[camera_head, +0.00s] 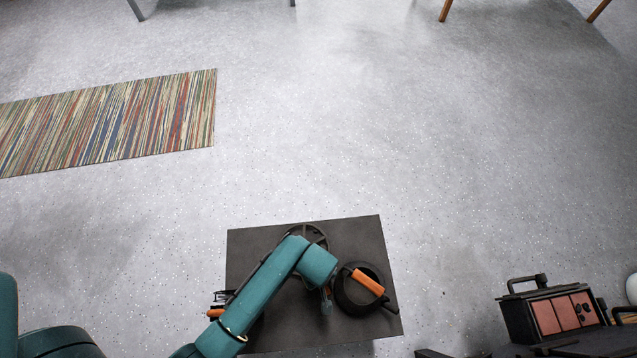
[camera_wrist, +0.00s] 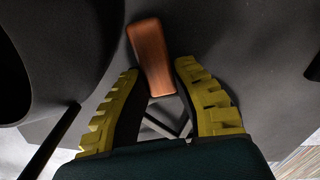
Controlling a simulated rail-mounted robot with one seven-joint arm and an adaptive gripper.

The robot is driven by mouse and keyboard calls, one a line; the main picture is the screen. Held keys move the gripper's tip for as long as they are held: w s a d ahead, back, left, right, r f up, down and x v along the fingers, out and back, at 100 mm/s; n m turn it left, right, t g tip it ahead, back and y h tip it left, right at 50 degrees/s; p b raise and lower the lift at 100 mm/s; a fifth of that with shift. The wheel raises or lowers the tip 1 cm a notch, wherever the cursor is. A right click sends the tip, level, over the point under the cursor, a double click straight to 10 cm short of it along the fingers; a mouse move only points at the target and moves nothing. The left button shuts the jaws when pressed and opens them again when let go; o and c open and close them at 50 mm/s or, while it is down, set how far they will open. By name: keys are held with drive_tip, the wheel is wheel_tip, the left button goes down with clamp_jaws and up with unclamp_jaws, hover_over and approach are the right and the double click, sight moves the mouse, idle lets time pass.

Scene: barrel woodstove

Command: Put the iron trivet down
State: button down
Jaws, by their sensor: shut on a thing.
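The iron trivet (camera_head: 318,233) is a dark ring with spokes at the far edge of the dark table top, partly hidden by my arm in the head view. In the wrist view a wooden handle (camera_wrist: 150,50) runs between the fingers of my gripper (camera_wrist: 160,80), with thin struts behind it that look like the trivet's. The yellow-padded fingers are closed on it. My arm hides the gripper in the head view. I cannot tell whether the trivet touches the surface below.
A black kettle (camera_head: 352,301) with an orange handle stands on the table top (camera_head: 250,245), right of my arm; its dark body (camera_wrist: 50,50) fills the wrist view's left. Dark and orange items (camera_head: 217,311) are at the left edge. A barrel stove (camera_head: 560,315) stands right.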

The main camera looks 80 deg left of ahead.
drive_tip(key=c, duration=1)
unclamp_jaws()
wheel_tip(320, 180, up, 12)
drive_tip(key=p, duration=0.5)
drive_tip(key=shift+p, duration=0.35)
drive_tip(key=shift+w+r, duration=0.1)
